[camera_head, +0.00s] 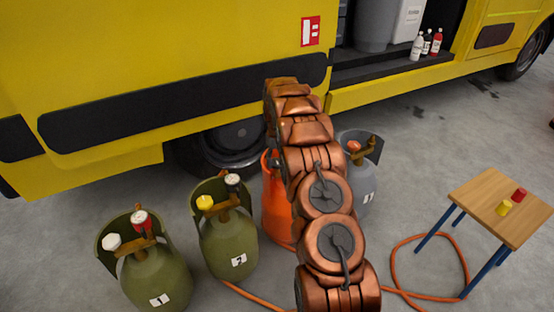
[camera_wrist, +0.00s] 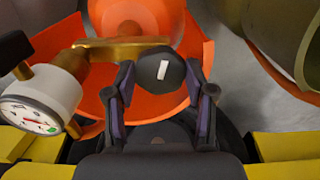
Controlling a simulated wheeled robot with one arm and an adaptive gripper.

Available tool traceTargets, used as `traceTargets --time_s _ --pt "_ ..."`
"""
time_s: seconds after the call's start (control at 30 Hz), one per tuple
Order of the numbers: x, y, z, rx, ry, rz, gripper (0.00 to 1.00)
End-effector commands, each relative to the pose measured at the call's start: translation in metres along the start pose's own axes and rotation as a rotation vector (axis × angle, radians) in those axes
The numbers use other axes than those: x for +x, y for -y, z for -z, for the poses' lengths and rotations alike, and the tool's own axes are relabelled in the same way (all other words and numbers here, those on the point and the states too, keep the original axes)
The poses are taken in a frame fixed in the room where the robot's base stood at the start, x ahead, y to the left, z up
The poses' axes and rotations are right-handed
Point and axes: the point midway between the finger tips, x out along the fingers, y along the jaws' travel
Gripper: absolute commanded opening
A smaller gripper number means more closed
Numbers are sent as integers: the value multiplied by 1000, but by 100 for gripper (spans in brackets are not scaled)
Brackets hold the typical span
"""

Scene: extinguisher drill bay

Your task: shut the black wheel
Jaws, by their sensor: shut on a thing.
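The black wheel (camera_wrist: 152,66) is a round dark knob with a white mark on its face. It sits at the end of a brass valve (camera_wrist: 110,52) on the orange cylinder (camera_wrist: 135,18). My gripper (camera_wrist: 161,76) is shut on the wheel, with one finger on each side of it in the wrist view. In the head view the orange cylinder (camera_head: 275,212) is partly behind my arm. The wheel and the fingers are hidden there.
A pressure gauge (camera_wrist: 38,105) is at the valve's left. Green cylinders 1 (camera_head: 155,280) and 2 (camera_head: 228,245) stand left, a grey cylinder (camera_head: 362,190) right. A yellow truck (camera_head: 150,60) is behind. An orange hose (camera_head: 395,262) lies by a small table (camera_head: 480,195).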

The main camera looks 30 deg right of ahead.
Motion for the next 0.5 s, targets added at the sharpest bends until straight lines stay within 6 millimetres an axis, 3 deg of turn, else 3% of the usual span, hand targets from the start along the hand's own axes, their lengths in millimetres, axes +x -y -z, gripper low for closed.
traceTargets --time_s 0.5 --pt "-4 3 0 411 2 1 19"
